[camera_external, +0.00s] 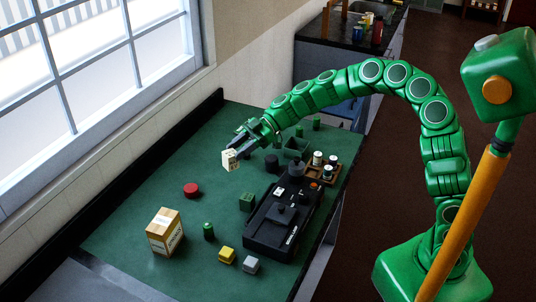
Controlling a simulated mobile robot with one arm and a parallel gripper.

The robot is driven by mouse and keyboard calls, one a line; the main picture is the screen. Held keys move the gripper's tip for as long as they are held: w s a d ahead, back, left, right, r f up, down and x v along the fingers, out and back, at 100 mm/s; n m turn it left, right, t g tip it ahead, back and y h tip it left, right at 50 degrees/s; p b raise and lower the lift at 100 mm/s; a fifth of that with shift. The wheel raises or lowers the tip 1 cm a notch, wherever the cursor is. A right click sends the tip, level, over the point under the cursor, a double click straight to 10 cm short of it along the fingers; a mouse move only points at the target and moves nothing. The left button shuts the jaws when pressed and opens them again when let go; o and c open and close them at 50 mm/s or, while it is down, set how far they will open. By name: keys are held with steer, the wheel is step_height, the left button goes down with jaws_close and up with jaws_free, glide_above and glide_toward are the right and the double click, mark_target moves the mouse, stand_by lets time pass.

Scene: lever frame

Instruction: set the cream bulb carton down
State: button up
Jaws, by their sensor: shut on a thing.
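The cream bulb carton (230,160) is a small pale box held at the tip of my gripper (238,149). My gripper is shut on it, at the end of my green arm that arches in from the right. The carton appears to be above the green tabletop (135,228), over its left rear part; the exact height is hard to tell. The far sides of the carton and part of the fingers are hidden.
A red disc (192,190), a larger cardboard box (165,232), a green block (247,202) and a black device (283,222) stand nearer the front. A brown tray (322,172) with small jars is at the right. The window wall borders the left side.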

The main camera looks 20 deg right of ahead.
steer(key=w+d+f+m+t, duration=0.2)
steer(key=w+d+m+t, duration=0.1)
steer(key=w+t, duration=0.1)
steer(key=shift+w+a+f, duration=1.5)
steer(key=shift+w+f, duration=0.2)
steer(key=shift+w, duration=0.05)
steer(key=shift+w+a+f, duration=1.5)
steer(key=shift+w+f, duration=0.15)
steer(key=shift+w, duration=0.1)
steer(key=shift+w+a+f, duration=1.5)
steer(key=shift+w+f, duration=0.2)
steer(key=shift+w, duration=0.05)
steer(key=shift+f, duration=1.5)
steer(key=o, duration=1)
steer(key=shift+f, duration=0.1)
